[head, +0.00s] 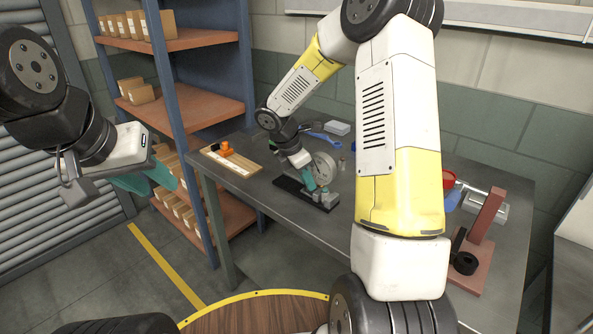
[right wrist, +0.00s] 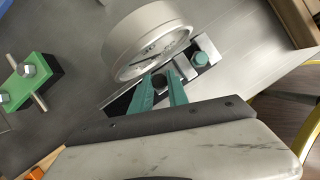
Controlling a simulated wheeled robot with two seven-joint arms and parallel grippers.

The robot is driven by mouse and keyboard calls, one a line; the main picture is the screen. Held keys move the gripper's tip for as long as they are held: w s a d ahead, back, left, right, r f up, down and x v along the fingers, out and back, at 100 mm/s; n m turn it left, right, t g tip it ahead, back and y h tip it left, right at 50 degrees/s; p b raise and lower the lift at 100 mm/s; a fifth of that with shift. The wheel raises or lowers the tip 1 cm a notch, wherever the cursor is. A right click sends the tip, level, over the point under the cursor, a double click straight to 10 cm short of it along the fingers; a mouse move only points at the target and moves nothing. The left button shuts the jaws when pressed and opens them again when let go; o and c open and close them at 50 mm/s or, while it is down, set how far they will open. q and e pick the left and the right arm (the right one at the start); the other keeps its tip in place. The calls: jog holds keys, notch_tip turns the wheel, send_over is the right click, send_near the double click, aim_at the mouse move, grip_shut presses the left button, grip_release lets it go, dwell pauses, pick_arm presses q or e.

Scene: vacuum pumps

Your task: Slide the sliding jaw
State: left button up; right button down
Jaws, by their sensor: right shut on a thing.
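A black base fixture (head: 290,184) lies on the grey table and bears a large silver round gauge (head: 323,166), also large in the right wrist view (right wrist: 146,40). My right gripper (head: 319,188) is at the fixture, beside the gauge. In the right wrist view its teal fingers (right wrist: 162,88) are shut on a small dark knob (right wrist: 159,81), which seems to belong to the sliding jaw. Most of the jaw is hidden by the fingers and gauge.
A board with an orange part (head: 226,149) lies on the table's left. A green clamp block (right wrist: 33,78) is near the fixture. A red-brown stand (head: 482,235) is on the right. Shelves with boxes (head: 173,40) stand behind left.

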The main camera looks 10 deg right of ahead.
jog(key=shift+w+r, duration=0.1)
jog(key=shift+w+a, duration=0.85)
jog(key=shift+w, duration=0.25)
jog(key=c, duration=1.6)
grip_release()
jog(key=shift+o, duration=0.2)
jog(key=v, duration=0.7)
jog(key=shift+r, duration=0.3)
jog(key=shift+s+a, duration=0.1)
jog(key=shift+a, duration=0.05)
